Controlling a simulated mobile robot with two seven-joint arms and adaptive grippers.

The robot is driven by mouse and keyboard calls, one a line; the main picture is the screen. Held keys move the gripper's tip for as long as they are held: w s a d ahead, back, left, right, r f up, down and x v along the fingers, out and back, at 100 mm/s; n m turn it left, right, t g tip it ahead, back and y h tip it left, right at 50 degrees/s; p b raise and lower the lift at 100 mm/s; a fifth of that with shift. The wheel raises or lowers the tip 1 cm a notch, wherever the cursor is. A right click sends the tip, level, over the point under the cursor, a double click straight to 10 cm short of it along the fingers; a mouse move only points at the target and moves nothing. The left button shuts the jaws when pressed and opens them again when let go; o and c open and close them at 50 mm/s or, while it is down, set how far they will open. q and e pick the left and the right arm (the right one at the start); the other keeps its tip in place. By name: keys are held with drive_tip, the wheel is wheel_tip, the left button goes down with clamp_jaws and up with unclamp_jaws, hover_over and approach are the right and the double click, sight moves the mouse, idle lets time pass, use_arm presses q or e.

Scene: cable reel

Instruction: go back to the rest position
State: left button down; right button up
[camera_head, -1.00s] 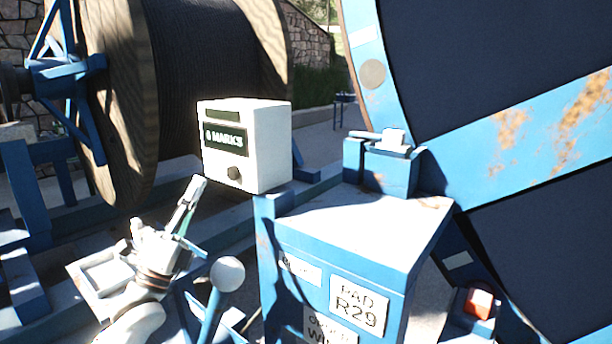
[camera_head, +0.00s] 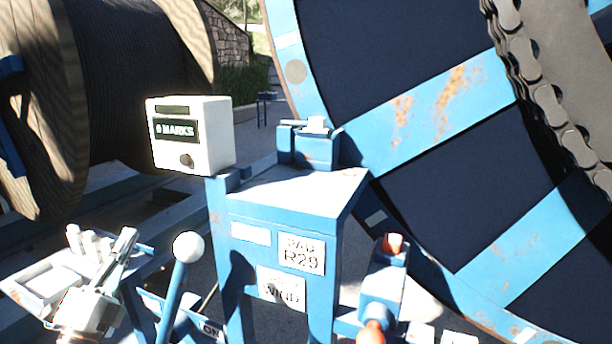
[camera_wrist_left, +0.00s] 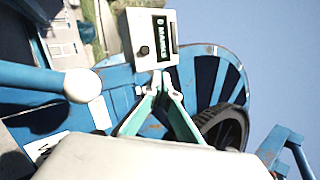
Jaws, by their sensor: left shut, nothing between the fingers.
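My left gripper (camera_head: 127,240) is at the lower left of the head view, beside a white-knobbed lever (camera_head: 186,247). Its fingers are shut with nothing between them, and it is apart from the lever. In the left wrist view the fingertips (camera_wrist_left: 160,76) meet just below the white counter box in the picture. My right gripper is not in view.
A white counter box (camera_head: 192,135) reading "0 MARKS" stands by a blue stand (camera_head: 290,195) labelled "R29". A wooden cable drum (camera_head: 45,110) is at left. A large blue reel (camera_head: 430,115) and a chain (camera_head: 550,110) fill the right. A white tray (camera_head: 25,301) is at lower left.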

use_arm(q)
drive_tip(key=s+d+f+n+g, duration=0.2)
drive_tip(key=d+f+n, duration=0.1)
drive_tip(key=f, duration=0.6)
drive_tip(key=s+d+f+n+g+y, duration=0.1)
drive_tip(key=s+d+f+n+g, duration=0.15)
drive_tip(key=f, duration=0.65)
drive_tip(key=s+d+f+n+g, duration=0.1)
drive_tip(key=d+f+n+g, duration=0.2)
drive_tip(key=f, duration=0.6)
drive_tip(key=s+d+f+n+g, duration=0.3)
drive_tip(key=s+f+n, duration=0.1)
drive_tip(key=s+f, duration=0.4)
drive_tip(key=s+d+f+n+g, duration=0.3)
drive_tip(key=s+d+f+n, duration=0.1)
drive_tip(key=s+f, duration=0.5)
wheel_tip(320, 180, down, 2)
drive_tip(key=shift+f+n, duration=0.15)
drive_tip(key=shift+n, duration=0.5)
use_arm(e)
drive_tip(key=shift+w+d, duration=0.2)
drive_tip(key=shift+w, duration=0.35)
use_arm(q)
drive_tip(key=shift+d, duration=0.1)
